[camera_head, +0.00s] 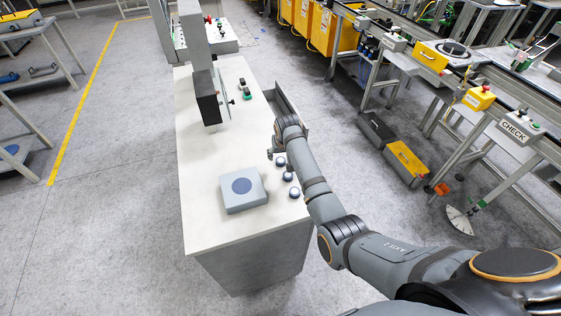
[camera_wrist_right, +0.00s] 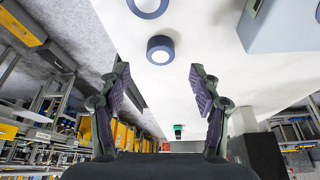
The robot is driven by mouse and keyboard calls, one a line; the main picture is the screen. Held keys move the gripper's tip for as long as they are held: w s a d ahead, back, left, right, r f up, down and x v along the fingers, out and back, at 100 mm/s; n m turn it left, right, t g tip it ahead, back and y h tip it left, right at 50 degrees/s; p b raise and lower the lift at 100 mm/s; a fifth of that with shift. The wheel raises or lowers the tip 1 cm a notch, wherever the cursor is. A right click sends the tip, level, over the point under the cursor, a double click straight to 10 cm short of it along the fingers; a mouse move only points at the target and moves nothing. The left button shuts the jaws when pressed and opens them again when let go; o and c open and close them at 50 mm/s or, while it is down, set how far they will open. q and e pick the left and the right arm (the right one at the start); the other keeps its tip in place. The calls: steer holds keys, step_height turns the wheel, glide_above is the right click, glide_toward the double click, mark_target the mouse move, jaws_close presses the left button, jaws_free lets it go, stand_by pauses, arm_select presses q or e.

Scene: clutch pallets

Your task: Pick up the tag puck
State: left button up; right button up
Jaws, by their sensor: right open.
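Several small dark-blue round pucks, which look like the tag puck, stand on the white table near its right edge. In the head view they form a short row: a far one (camera_head: 280,161), a middle one (camera_head: 287,176) and a near one (camera_head: 294,192). My right gripper (camera_head: 271,154) is over the table, just left of the far puck. In the right wrist view my open, empty fingers (camera_wrist_right: 160,88) frame a gap. One puck (camera_wrist_right: 160,50) with a pale centre lies beyond the fingertips, and another (camera_wrist_right: 148,6) is at the top edge. My left gripper is not in view.
A grey-blue box (camera_head: 230,201) with a dark-blue disc on top stands on the white table (camera_head: 205,236), left of the pucks. A dark upright panel (camera_head: 207,97) and small buttons (camera_head: 246,94) stand farther back. The table between is clear.

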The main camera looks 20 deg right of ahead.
mark_target(280, 159)
steer(key=shift+f, duration=0.3)
steer(key=p+x, duration=0.1)
steer(key=x, duration=0.2)
steer(key=shift+w+f, duration=0.1)
steer(key=shift+f, duration=0.2)
steer(key=shift+w+f, duration=0.25)
steer(key=shift+f, duration=0.15)
steer(key=shift+s+r, duration=0.1)
steer(key=shift+c, duration=1.3)
steer(key=c, duration=0.8)
steer(key=shift+r, duration=0.45)
steer(key=shift+c, duration=0.2)
steer(key=s+d+r+b, duration=0.3)
steer(key=s+d+r, duration=0.5)
steer(key=s+r, duration=0.3)
steer(key=shift+d+r+b, duration=0.2)
steer(key=shift+r+b, duration=0.2)
steer(key=shift+r, duration=0.15)
